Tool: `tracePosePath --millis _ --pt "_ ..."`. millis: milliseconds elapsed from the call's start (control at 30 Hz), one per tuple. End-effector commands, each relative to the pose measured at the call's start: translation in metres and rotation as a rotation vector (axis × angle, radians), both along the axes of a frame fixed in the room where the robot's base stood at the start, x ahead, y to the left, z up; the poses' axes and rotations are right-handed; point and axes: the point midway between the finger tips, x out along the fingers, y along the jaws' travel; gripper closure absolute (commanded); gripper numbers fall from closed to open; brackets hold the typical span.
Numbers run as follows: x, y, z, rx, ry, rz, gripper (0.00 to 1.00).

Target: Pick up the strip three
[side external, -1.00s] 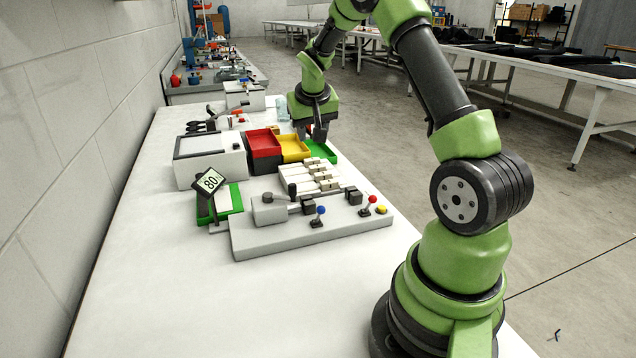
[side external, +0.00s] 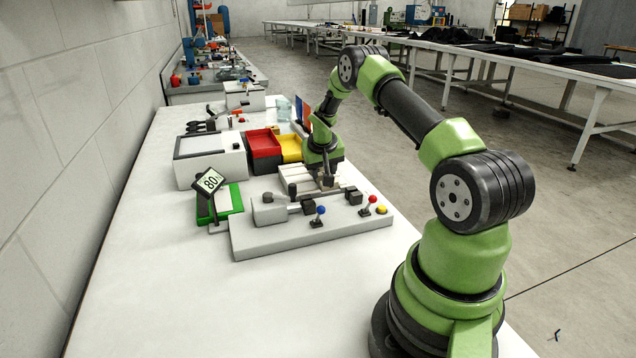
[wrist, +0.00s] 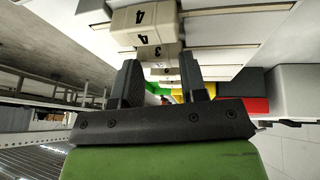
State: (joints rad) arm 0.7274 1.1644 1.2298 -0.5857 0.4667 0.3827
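The strips lie side by side in a pale rack (side external: 290,174), each with a cream end block in the wrist view. The block marked 3, on strip three (wrist: 156,52), shows between and just beyond my fingertips. The block marked 4 (wrist: 142,18) is nearer the top of that view. My gripper (wrist: 160,74) is open, its two dark fingers apart on either side of the line of blocks. In the side view my gripper (side external: 328,182) is down at the right part of the rack and hides several strip ends. Contact with strip three cannot be told.
Red (side external: 264,143) and yellow (side external: 290,148) bins stand behind the rack. A grey fixture (side external: 290,232) with blue and red levers lies in front. A white box (side external: 210,160) and a display marked 80 (side external: 209,181) stand left. The table's front left is clear.

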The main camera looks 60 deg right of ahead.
Motion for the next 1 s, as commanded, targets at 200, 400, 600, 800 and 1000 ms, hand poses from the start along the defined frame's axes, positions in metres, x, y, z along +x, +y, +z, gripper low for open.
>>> tracePosePath --millis 200,400,600,800,1000 --pt "0.001 -0.003 -0.008 0.0 0.0 0.001 0.61" --pt "0.001 -0.003 -0.007 0.0 0.0 0.001 0.77" --pt "0.001 -0.003 -0.007 0.0 0.0 0.001 0.97" --pt "0.001 -0.003 -0.007 0.0 0.0 0.001 0.97" --pt "0.002 -0.003 0.014 -0.003 -0.003 0.001 1.0"
